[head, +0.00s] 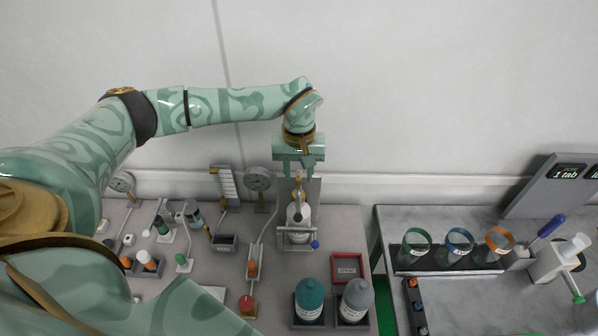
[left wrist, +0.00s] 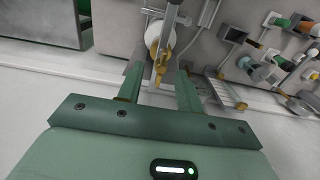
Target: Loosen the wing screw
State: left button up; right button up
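The brass-coloured wing screw (head: 298,182) stands at the top of a grey metal stand (head: 314,195) near the wall. A white bottle-like part (head: 299,216) sits below it in the stand. My left gripper (head: 299,170) points down right above the screw. In the left wrist view the fingers of my left gripper (left wrist: 160,82) are apart, and the wing screw (left wrist: 155,60) shows between and just beyond their tips. I cannot tell whether either finger touches it. My right gripper is in neither view.
A dial gauge (head: 258,179) stands left of the stand. A red tray (head: 348,268), a teal-capped jar (head: 309,299) and a grey-capped jar (head: 354,300) are in front. Several small fittings crowd the left. A second table (head: 470,300) with coloured-rim jars is at right.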

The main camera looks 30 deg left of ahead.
pick_arm(q)
jog(key=shift+f, duration=0.15)
grip_shut()
jog(key=shift+n, duration=0.3)
